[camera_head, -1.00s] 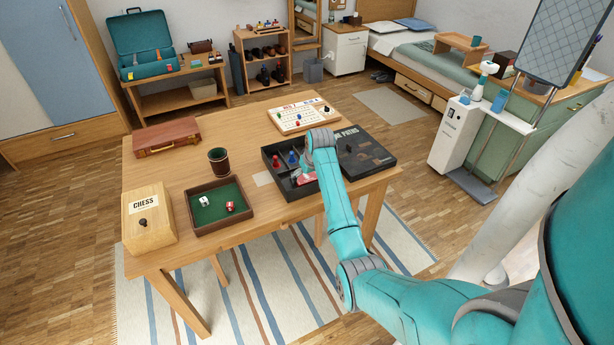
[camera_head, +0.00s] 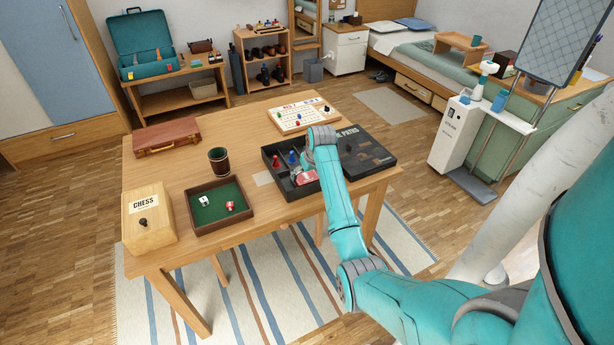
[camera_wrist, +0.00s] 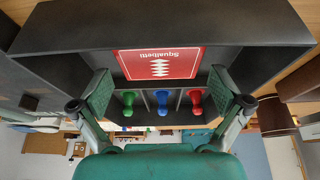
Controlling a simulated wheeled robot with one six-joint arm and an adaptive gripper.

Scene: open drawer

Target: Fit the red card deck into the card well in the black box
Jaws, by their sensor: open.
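The red card deck (camera_wrist: 160,63), with a white pattern and the name "Squalbetti", lies face up inside the black box (camera_wrist: 160,32) in the wrist view. It sits in the large card well, behind the narrow slots holding pawns; I cannot tell whether it rests fully on the floor. In the head view, the deck (camera_head: 306,177) shows at the near right of the black box (camera_head: 303,194). My gripper (camera_wrist: 160,95) is open, with one finger on each side and clear gaps between the fingers and the deck. In the head view my wrist hides part of the box.
Green (camera_wrist: 128,103), blue (camera_wrist: 162,102) and red (camera_wrist: 195,101) pawns stand in the box's slots. The dark lid (camera_head: 367,152) lies at the right. A dice tray (camera_head: 221,225), cup (camera_head: 218,161), chess box (camera_head: 152,240) and game board (camera_head: 303,115) are on the table (camera_head: 180,187).

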